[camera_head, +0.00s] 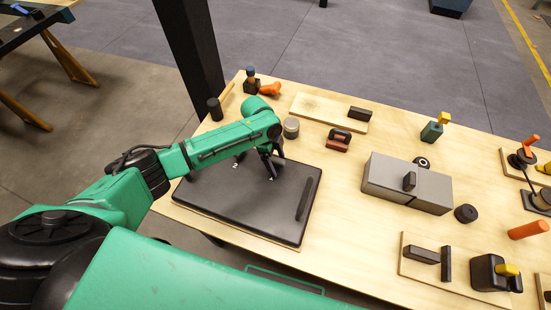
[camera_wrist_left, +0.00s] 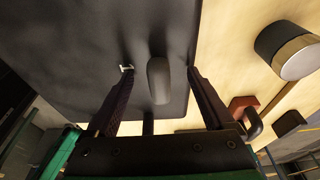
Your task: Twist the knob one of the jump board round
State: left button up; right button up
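The jump board (camera_head: 245,215) appears to be the flat black panel with rounded corners lying on the near left of the table. A raised black bar (camera_head: 305,200) runs along its right side. In the left wrist view, a dark rounded knob (camera_wrist_left: 159,80) stands out from the black panel (camera_wrist_left: 85,50). My left gripper (camera_head: 276,168) is over the panel's upper part. In the wrist view, its open fingers (camera_wrist_left: 160,75) lie on either side of the knob, with gaps visible on both sides. In the head view, the knob is not clearly visible by the gripper. My right gripper is not in view.
A grey cylinder (camera_head: 291,128) and a red-brown block with a black handle (camera_head: 338,140) stand close to my left gripper. A grey box (camera_head: 407,183) is farther right. A black post (camera_head: 190,45) rises behind the table. Bare wood lies right of the panel.

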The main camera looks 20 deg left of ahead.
pick_arm(q)
jog(key=p+v, duration=0.2)
jog(key=d+p+v, duration=0.1)
jog(key=p+v, duration=0.1)
jog(key=p, duration=0.1)
jog(key=p+v, duration=0.2)
jog(key=v, duration=0.1)
jog(key=shift+d+r, duration=0.3)
jog(key=shift+d, duration=0.05)
jog(key=shift+s+f, duration=0.1)
jog(key=shift+f, duration=0.05)
